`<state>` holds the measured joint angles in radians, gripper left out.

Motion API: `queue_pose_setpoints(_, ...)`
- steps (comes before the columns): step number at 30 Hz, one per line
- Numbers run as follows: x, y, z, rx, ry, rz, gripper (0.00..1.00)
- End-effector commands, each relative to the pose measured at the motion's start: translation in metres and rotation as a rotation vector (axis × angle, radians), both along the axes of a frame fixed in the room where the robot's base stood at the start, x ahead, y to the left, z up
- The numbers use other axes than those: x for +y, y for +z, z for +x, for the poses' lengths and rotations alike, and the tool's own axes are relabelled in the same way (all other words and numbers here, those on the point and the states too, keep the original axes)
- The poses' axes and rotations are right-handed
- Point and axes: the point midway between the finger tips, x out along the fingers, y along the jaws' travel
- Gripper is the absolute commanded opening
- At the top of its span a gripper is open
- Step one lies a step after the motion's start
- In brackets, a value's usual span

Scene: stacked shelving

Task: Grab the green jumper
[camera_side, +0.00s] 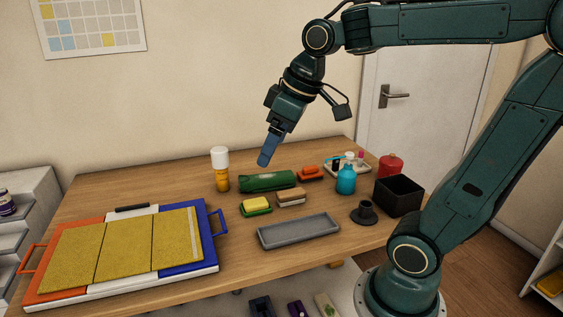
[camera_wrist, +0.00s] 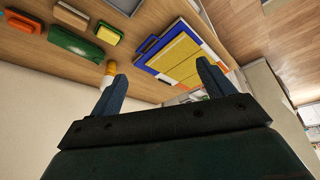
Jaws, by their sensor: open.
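A long green bundle (camera_side: 267,181), the likely green jumper, lies on the wooden table near its back middle. I cannot tell for sure that it is a garment. It also shows in the wrist view (camera_wrist: 75,44) at the upper left, outside the space between the fingers. My gripper (camera_side: 264,160) is above and just behind the green bundle in the side view, pointing down at a tilt and apart from it. In the wrist view the two blue fingers (camera_wrist: 161,72) are spread wide with nothing between them.
A white-capped amber bottle (camera_side: 221,170) stands left of the bundle. A yellow-topped green block (camera_side: 256,206), a tan-topped block (camera_side: 291,197) and an orange block (camera_side: 311,173) lie close around it. A grey tray (camera_side: 298,231) is in front. A folded yellow-topped board (camera_side: 125,250) fills the left.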

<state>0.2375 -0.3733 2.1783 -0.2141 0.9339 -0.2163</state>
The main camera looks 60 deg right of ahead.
Motion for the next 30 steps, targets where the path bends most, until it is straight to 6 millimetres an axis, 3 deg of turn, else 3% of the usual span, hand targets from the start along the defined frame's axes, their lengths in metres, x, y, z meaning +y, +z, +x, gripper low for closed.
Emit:
queue_pose_setpoints(6,-0.033,0.002,0.047,0.032,0.072,-0.006,0.81)
queue_pose_setpoints(15,-0.092,-0.008,0.101,0.058,0.178,-0.005,0.81)
queue_pose_setpoints(24,-0.166,-0.037,0.138,0.068,0.286,0.004,0.81)
queue_pose_setpoints(30,-0.221,-0.064,0.151,0.065,0.356,0.013,0.81)
